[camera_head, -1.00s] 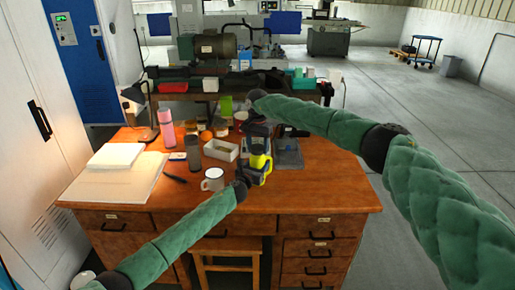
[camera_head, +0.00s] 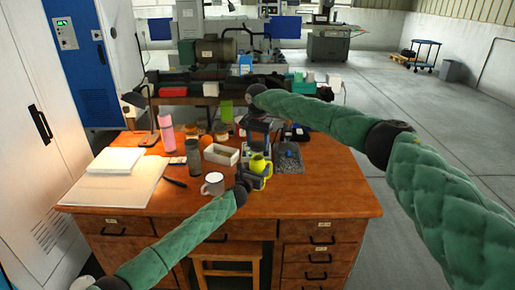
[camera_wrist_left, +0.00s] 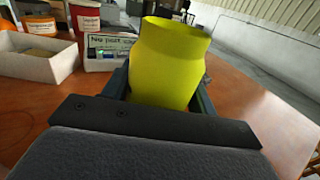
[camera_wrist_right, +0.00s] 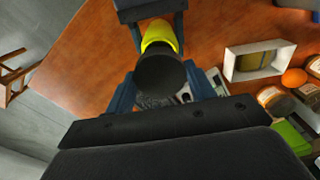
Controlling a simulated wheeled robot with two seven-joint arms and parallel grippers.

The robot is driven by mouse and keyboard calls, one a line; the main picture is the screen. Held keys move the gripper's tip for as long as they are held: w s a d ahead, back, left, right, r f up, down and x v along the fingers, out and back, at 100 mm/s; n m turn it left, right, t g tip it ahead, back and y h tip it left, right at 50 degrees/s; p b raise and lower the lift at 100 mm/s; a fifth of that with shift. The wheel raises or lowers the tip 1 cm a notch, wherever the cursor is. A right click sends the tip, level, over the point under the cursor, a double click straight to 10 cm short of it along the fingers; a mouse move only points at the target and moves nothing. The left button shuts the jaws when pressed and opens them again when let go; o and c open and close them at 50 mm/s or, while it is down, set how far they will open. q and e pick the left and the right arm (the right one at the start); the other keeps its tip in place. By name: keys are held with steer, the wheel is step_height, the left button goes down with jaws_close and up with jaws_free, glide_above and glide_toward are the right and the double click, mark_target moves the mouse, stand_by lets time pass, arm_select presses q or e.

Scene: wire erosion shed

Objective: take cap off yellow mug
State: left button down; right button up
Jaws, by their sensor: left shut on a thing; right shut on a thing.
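The yellow mug (camera_head: 261,166) stands roughly upright at the middle of the desk, its open rim bare in the left wrist view (camera_wrist_left: 170,65). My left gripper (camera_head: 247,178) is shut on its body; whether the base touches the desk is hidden. My right gripper (camera_head: 257,136) is above the mug, shut on the dark round cap (camera_wrist_right: 165,76). In the right wrist view the cap sits between the fingers, with part of the mug (camera_wrist_right: 160,35) showing behind it. The cap appears apart from the mug.
A white enamel mug (camera_head: 213,184) stands just left of my left gripper. An open white box (camera_head: 222,154), a dark cylinder (camera_head: 193,157) and a pink bottle (camera_head: 166,134) are further left. A dark tray (camera_head: 289,158) lies right of the mug. The desk's right side (camera_head: 335,190) is clear.

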arm_select(q)
steer(key=shift+c, duration=1.9)
jaws_free()
